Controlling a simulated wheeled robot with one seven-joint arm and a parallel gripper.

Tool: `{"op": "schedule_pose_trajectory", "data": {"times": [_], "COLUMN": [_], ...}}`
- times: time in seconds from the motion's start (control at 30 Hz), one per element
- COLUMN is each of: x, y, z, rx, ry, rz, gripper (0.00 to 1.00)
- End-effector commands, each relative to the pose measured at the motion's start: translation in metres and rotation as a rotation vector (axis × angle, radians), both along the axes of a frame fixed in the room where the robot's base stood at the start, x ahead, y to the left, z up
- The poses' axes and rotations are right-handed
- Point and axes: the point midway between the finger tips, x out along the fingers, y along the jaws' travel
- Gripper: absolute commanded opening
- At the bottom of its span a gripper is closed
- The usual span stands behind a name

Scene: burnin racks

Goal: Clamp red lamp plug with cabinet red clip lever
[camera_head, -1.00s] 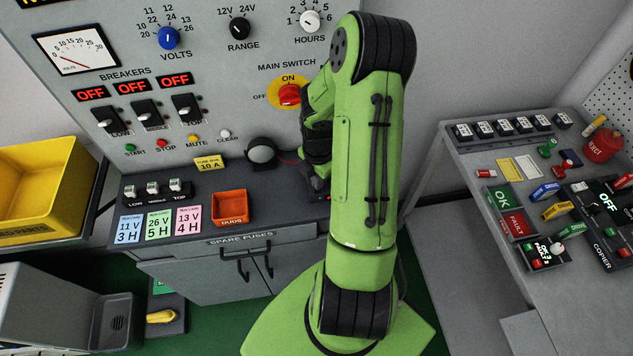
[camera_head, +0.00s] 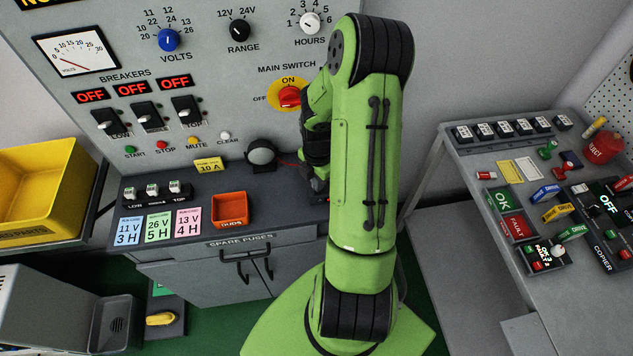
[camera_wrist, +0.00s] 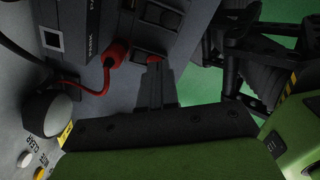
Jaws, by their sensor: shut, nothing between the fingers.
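The red lamp plug (camera_wrist: 118,53) shows in the wrist view at the end of a red cable, at the edge of a dark block. Whether it is fully seated I cannot tell. The round lamp (camera_head: 262,152) sits at the back of the cabinet top; it also shows in the wrist view (camera_wrist: 45,113). A small red piece, seemingly the red clip lever (camera_wrist: 153,59), is right at the tip of my gripper (camera_wrist: 154,68), just right of the plug. My gripper is shut and empty. In the head view my arm hides most of this spot.
An orange bin (camera_head: 232,209) and coloured cards (camera_head: 159,226) lie on the cabinet top, left of my arm. The upright panel with the main switch (camera_head: 289,97) stands behind. A bench with the copier (camera_head: 606,215) is at the right. A yellow bin (camera_head: 45,190) is at the left.

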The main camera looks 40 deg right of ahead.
Motion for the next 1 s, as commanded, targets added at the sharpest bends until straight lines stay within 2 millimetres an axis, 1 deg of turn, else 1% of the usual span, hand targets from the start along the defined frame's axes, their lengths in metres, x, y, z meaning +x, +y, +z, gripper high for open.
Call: {"op": "schedule_pose_trajectory", "data": {"times": [0.03,0.57,0.63,1.0], "x": [0.000,0.000,0.000,0.000], "y": [0.000,0.000,0.000,0.000], "z": [0.010,0.058,0.061,0.058], "rx": [-0.002,-0.002,-0.001,-0.001], "ry": [-0.001,-0.001,0.000,0.000], "rz": [0.001,0.000,0.000,0.000], "gripper": [0.00,0.00,0.00,0.00]}}
